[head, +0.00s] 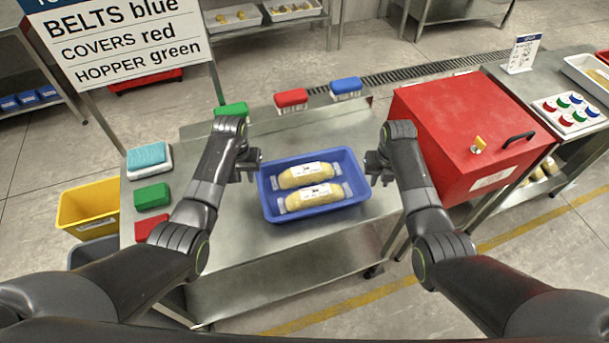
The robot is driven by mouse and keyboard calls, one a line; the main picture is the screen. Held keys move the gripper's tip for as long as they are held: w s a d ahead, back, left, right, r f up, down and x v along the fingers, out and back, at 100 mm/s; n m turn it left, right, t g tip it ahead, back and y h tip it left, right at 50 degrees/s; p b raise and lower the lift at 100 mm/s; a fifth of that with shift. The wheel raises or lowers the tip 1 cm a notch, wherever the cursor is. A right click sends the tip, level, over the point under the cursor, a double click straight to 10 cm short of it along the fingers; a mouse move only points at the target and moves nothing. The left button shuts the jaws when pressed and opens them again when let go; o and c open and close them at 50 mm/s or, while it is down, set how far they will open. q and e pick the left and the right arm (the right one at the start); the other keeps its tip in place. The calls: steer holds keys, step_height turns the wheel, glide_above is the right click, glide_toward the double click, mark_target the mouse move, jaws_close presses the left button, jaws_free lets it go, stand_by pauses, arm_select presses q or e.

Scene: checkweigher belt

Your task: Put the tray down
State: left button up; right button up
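The blue tray (267,199) is over the steel table, level, with two yellow packs (306,175) with white labels lying side by side in it. I see no clear gap under it. My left gripper (254,166) is at the tray's left end wall, and my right gripper (371,168) is at its right end wall. The fingers of both look spread apart, with none seen inside the tray. Whether they touch the walls is too small to tell.
The steel table (230,250) has bare room in front of the tray. Green, red (291,99) and blue (346,88) brushes stand along its back. Green and red blocks and a teal-topped sponge (148,157) lie at left. A red cabinet (470,130) stands close at right.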

arm_select(q)
step_height(320, 180, up, 12)
steer(key=shift+s, duration=0.4)
arm_select(e)
step_height(320, 180, up, 12)
steer(key=shift+s, duration=0.4)
arm_select(q)
steer(key=shift+f, duration=0.1)
arm_select(e)
steer(key=shift+f, duration=0.1)
